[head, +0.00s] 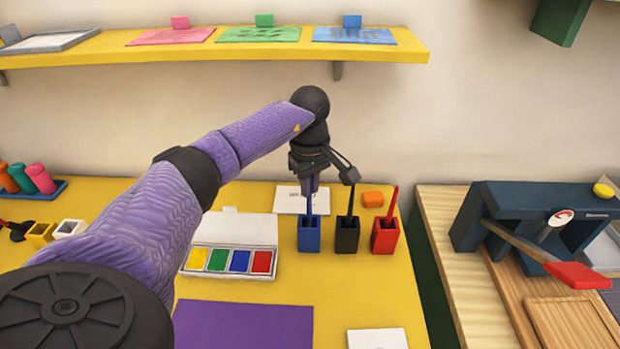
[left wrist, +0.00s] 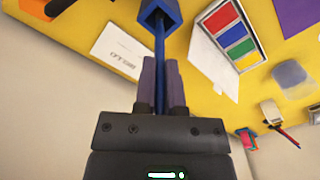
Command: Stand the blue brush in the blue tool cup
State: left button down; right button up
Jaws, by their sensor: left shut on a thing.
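The blue tool cup (head: 309,238) stands on the yellow table, left of a black cup (head: 347,238) and a red cup (head: 385,238). My left gripper (head: 312,180) is above the blue cup, shut on the blue brush (head: 309,205). The brush is upright and its lower end is at the cup's mouth. In the left wrist view the brush (left wrist: 159,65) runs between the fingers to the blue cup (left wrist: 160,14), its far end hidden by the cup. I cannot tell how deep it reaches. My right gripper is not in view.
A four-colour inkpad box (head: 231,260) lies left of the cups, and a white card (head: 301,200) lies behind them. An orange block (head: 373,199) sits behind the red cup. A purple mat (head: 243,325) is in front. A dark blue press (head: 530,225) stands at right.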

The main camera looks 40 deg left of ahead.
pick_arm(q)
jog(key=c, duration=0.6)
grip_release()
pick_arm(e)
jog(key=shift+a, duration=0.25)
pick_arm(q)
notch_tip(320, 180, up, 10)
jog(key=shift+r+p, duration=0.1)
jog(key=shift+p, duration=1.15)
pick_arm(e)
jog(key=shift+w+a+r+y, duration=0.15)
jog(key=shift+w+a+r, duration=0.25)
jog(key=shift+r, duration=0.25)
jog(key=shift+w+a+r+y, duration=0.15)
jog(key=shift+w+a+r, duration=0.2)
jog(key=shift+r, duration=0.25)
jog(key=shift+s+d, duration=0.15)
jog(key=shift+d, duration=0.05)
